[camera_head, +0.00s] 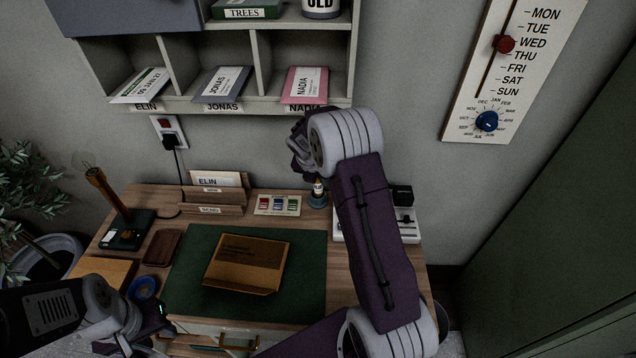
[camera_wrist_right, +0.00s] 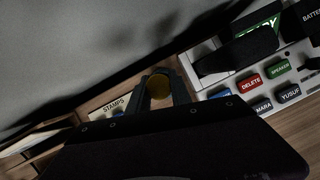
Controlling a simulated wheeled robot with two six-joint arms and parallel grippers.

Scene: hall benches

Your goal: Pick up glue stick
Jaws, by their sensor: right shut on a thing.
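The glue stick (camera_head: 318,187) stands upright at the back of the desk, in or just above a small blue-grey round holder (camera_head: 317,202); I cannot tell if it is lifted. In the right wrist view its round yellowish end (camera_wrist_right: 159,85) sits between the two dark fingers. My right gripper (camera_head: 309,172) reaches down from above and is shut on the glue stick; the arm hides part of the fingers. My left gripper (camera_head: 158,328) is low at the left front of the desk, away from the glue stick, and its jaw opening is unclear.
A stamps card (camera_head: 278,205) lies left of the glue stick. A white button panel (camera_head: 408,229) lies to its right, partly behind my arm. A brown box (camera_head: 247,262) lies on the green mat (camera_head: 190,280). Pigeonhole shelves (camera_head: 230,107) hang above. A lamp (camera_head: 125,228) stands left.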

